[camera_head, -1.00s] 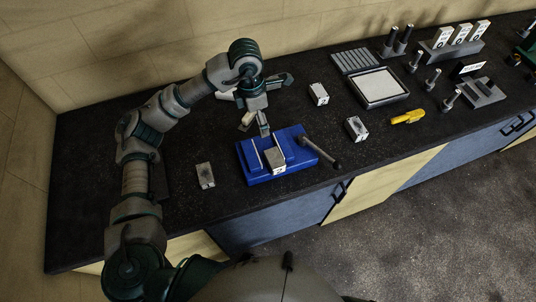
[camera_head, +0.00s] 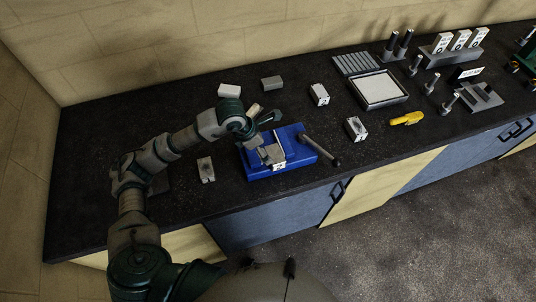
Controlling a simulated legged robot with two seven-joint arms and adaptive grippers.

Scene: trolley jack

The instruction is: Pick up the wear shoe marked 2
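A grey block with a white label face (camera_head: 279,167) sits at the front of the blue fixture (camera_head: 300,157); its mark is too small to read surely. My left gripper (camera_head: 266,149) is low over the fixture, at or just above this block. I cannot tell whether its fingers touch the block or how far apart they are. Part of the fixture and block is hidden under the gripper. Loose blocks stand at the left (camera_head: 206,169), behind the fixture (camera_head: 319,94) and to its right (camera_head: 356,128). My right gripper is not in view.
The fixture's lever (camera_head: 320,151) sticks out at the right. A white block (camera_head: 229,91) and grey block (camera_head: 272,83) lie behind my arm. A tray (camera_head: 380,89), a yellow tool (camera_head: 407,118) and a rack of labelled blocks (camera_head: 450,51) stand right. The left bench is mostly clear.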

